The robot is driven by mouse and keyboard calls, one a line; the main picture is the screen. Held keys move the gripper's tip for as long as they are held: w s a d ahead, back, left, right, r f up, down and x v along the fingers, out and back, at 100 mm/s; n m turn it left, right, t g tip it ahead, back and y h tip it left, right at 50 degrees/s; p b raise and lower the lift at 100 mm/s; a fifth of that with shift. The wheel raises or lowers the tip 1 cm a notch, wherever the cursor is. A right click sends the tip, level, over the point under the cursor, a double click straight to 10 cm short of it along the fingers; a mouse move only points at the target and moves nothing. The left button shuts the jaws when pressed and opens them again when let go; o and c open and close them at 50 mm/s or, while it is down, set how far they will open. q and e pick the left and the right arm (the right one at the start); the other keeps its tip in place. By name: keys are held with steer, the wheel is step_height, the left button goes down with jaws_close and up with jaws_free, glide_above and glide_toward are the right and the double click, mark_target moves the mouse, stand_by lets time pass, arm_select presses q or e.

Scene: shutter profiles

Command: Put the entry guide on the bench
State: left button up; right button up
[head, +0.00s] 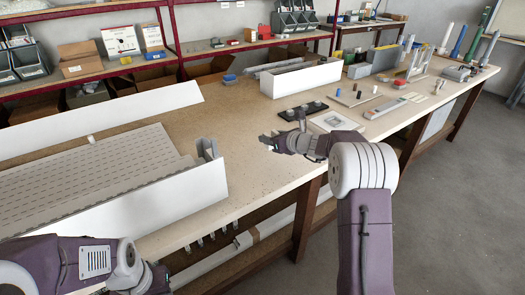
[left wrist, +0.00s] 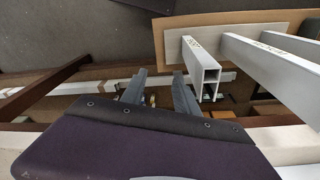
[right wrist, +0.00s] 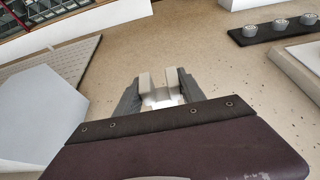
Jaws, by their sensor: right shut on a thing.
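My right gripper (head: 272,141) is above the bench (head: 240,185), near its middle. In the right wrist view its fingers (right wrist: 158,92) are shut on a small pale two-pronged piece (right wrist: 157,96), which looks like the entry guide. Its lower part is hidden behind the gripper body, and it hardly shows in the head view. I cannot tell whether it touches the bench. My left gripper (left wrist: 158,88) is open and empty in its wrist view, over the area below the bench's front edge. In the head view my left arm is at the bottom left, and its fingertips are not clear.
A long white shutter box with slatted panel (head: 90,175) fills the bench's left. A black strip with round pieces (head: 302,111), a pale plate (head: 334,121) and a white box (head: 300,80) lie beyond my right gripper. Bare bench surrounds it. Shelves (head: 110,70) stand behind.

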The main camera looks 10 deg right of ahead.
steer(key=w+a+f, duration=0.2)
steer(key=shift+w+a, duration=0.15)
steer(key=shift+w, duration=0.25)
step_height(320, 180, down, 4)
steer(key=shift+f+b, duration=0.15)
steer(key=shift+b, duration=0.6)
steer(key=o, duration=1.3)
